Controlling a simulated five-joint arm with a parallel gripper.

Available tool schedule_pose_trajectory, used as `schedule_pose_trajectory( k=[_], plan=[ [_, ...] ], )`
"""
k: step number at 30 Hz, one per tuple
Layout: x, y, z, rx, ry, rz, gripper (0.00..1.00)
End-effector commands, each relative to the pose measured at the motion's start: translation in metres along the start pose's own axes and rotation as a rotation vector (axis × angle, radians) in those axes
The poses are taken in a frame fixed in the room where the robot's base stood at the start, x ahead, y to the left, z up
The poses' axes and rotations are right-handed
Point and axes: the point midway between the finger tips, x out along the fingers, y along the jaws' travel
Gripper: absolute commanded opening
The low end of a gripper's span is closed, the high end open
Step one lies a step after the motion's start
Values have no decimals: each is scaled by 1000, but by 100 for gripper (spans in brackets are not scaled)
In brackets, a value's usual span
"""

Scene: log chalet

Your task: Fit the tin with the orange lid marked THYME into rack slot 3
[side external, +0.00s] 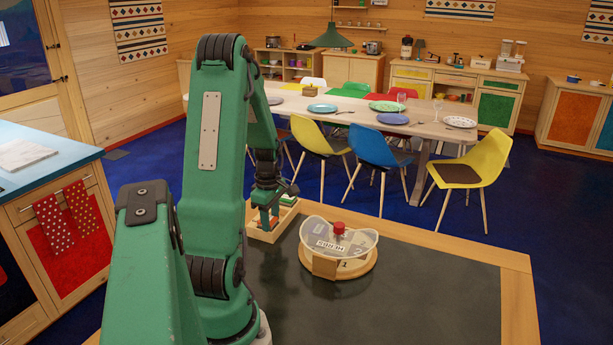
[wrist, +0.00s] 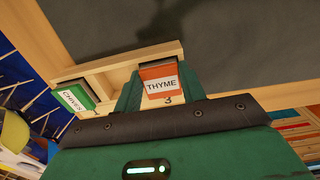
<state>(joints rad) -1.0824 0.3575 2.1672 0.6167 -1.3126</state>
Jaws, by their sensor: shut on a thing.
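In the wrist view the tin with the orange lid marked THYME (wrist: 160,80) sits between the green fingers of my gripper (wrist: 162,88), with a small 3 below the word. My gripper is shut on it. I cannot tell whether the tin is clear of the crate floor.
A tin with a green lid marked CHIVES (wrist: 75,97) is left of THYME in the wrist view. The dark table top (side external: 400,295) is bare right of and in front of the round rack. A dining table with chairs stands beyond.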

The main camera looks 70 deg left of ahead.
Motion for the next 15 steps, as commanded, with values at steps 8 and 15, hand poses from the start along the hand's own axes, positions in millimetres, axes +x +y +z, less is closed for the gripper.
schedule_pose_trajectory(
  k=[8, 15],
  plan=[
    [10, -1, 0, 0, -1, -2, 17],
    [12, -2, 0, 0, -1, -4, 44]
  ],
)
